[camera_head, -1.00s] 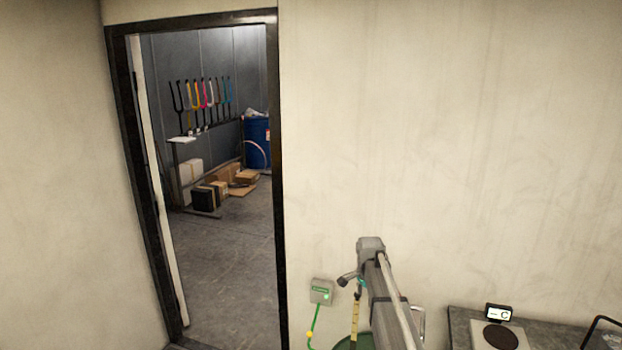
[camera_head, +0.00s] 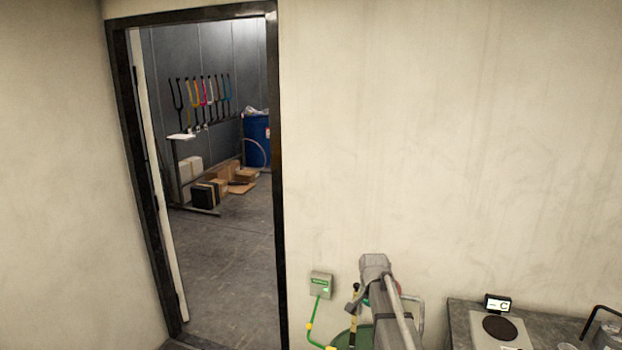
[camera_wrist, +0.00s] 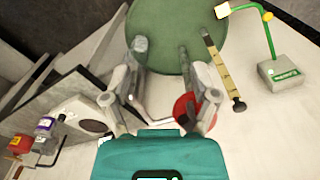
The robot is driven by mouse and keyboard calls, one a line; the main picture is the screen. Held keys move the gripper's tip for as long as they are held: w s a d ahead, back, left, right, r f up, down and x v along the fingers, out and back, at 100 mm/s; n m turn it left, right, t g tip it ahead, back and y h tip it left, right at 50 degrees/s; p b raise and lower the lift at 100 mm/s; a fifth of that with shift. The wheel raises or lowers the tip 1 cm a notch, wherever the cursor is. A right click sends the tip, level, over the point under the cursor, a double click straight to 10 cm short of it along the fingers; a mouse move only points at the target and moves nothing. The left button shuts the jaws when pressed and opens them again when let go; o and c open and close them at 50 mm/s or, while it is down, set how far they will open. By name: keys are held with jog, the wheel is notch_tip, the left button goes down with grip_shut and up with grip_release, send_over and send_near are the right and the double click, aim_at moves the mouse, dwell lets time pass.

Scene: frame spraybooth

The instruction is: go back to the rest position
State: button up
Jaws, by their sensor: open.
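My gripper (camera_wrist: 163,50) shows in the wrist view with its two fingers spread and nothing held between them. Its teal body fills the bottom edge. A round green drum top (camera_wrist: 175,20) lies beyond the fingertips; I cannot tell the distance. In the head view my arm rises at the lower middle in front of the wall, and my gripper is not clearly visible there. The green drum (camera_head: 345,338) shows partly behind my arm.
A yellow marked stick (camera_wrist: 222,70) is beside the drum. At right, a bench holds a plate with a dark disc (camera_head: 500,328) and a small display (camera_head: 498,303). An open doorway is at left.

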jog(key=s+f+n+b, duration=0.3)
jog(key=s+n, duration=0.1)
jog(key=s, duration=0.6)
jog(key=s+f+n+b, duration=0.3)
jog(key=s+f+n, duration=0.1)
jog(key=s, duration=0.6)
jog(key=shift+s+n, duration=0.4)
jog(key=shift+n, duration=0.1)
jog(key=shift+a, duration=0.1)
dwell(1.6)
dwell(2.0)
